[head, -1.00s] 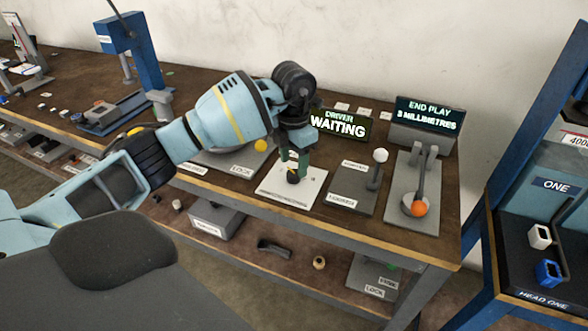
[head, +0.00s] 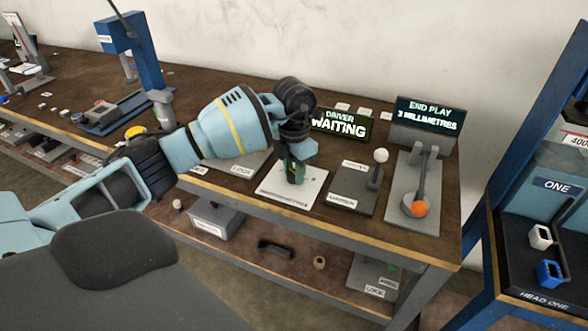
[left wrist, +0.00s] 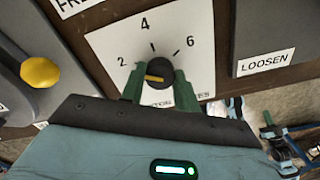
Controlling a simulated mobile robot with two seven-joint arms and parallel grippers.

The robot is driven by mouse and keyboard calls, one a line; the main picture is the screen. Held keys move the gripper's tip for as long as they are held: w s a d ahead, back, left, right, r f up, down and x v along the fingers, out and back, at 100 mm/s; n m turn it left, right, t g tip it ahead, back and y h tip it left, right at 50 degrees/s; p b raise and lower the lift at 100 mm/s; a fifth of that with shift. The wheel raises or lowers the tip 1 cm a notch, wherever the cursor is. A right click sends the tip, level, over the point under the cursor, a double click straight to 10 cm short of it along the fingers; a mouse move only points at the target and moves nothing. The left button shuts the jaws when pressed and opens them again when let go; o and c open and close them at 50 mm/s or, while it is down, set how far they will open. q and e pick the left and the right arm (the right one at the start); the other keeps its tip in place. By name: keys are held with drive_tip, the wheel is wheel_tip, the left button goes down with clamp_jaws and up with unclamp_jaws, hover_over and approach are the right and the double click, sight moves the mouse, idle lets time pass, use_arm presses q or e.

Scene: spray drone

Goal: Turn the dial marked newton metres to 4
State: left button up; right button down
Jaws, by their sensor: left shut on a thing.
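The dial (left wrist: 158,72) is a dark round knob with a yellow pointer mark, on a white plate (left wrist: 105,35) numbered 2, 4 and 6. The yellow mark points left, near the 2 side and away from the 4. The plate's lower label is partly hidden by my fingers. My left gripper (left wrist: 160,88) is shut on the dial, with one green finger on each side. In the head view the gripper (head: 294,172) stands over the white plate (head: 310,190) and hides most of the dial. My right gripper is not in view.
A driver screen (head: 340,124) reads WAITING. A lever with a white ball (head: 381,155) and one with an orange ball (head: 414,209) stand right of the plate. A yellow knob (left wrist: 40,72) is at left in the wrist view. An END PLAY screen (head: 428,115) stands behind.

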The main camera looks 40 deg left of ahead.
use_arm(q)
drive_tip(key=shift+m, duration=0.4)
drive_tip(key=m, duration=0.4)
drive_tip(key=shift+m, duration=0.3)
drive_tip(key=m, duration=0.6)
drive_tip(key=shift+m, duration=0.3)
drive_tip(key=o, duration=1)
drive_tip(key=shift+r, duration=3.9)
